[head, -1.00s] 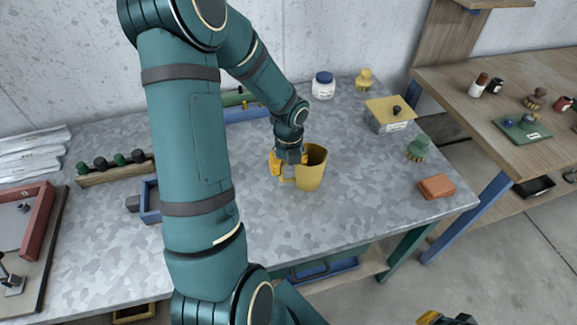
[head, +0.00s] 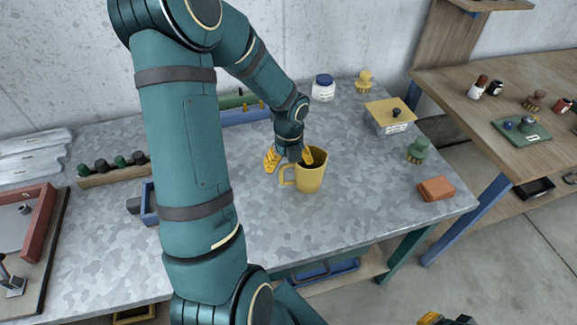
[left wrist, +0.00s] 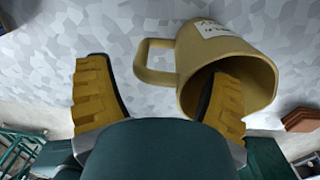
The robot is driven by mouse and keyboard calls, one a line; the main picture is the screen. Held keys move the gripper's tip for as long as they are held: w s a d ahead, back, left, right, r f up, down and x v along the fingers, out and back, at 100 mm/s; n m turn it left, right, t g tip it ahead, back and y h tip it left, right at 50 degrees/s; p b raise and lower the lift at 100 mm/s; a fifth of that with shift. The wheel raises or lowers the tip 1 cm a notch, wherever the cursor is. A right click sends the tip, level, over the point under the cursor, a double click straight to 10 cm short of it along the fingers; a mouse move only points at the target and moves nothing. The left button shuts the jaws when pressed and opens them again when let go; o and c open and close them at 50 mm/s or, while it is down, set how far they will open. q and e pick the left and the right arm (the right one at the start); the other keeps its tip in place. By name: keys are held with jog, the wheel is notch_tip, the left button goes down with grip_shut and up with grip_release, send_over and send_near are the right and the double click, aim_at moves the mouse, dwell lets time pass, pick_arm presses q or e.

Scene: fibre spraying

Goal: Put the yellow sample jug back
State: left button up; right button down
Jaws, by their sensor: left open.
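The yellow sample jug (head: 311,172) stands upright on the grey mottled table, with its handle on the left side. In the left wrist view the jug (left wrist: 232,52) shows its handle, a white label and its open mouth. My left gripper (head: 291,157) is open at the jug's handle side. One yellow finger is outside, left of the handle; the other overlaps the jug's mouth. In the left wrist view the open gripper (left wrist: 160,98) has its fingers wide apart, the right one in front of the mouth. My right gripper (head: 447,319) shows only partly at the bottom edge.
A lidded box (head: 390,116), a green brush (head: 418,150), an orange block (head: 436,189) and a white jar (head: 323,87) stand around the jug's back and right. The table (head: 340,215) is clear in front of the jug.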

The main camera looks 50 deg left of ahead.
pick_arm(q)
notch_tip(320, 180, up, 10)
jog(key=p, duration=0.1)
jog(key=shift+r+p, duration=0.2)
jog(key=shift+p, duration=0.1)
jog(key=shift+d, duration=0.1)
dwell(0.4)
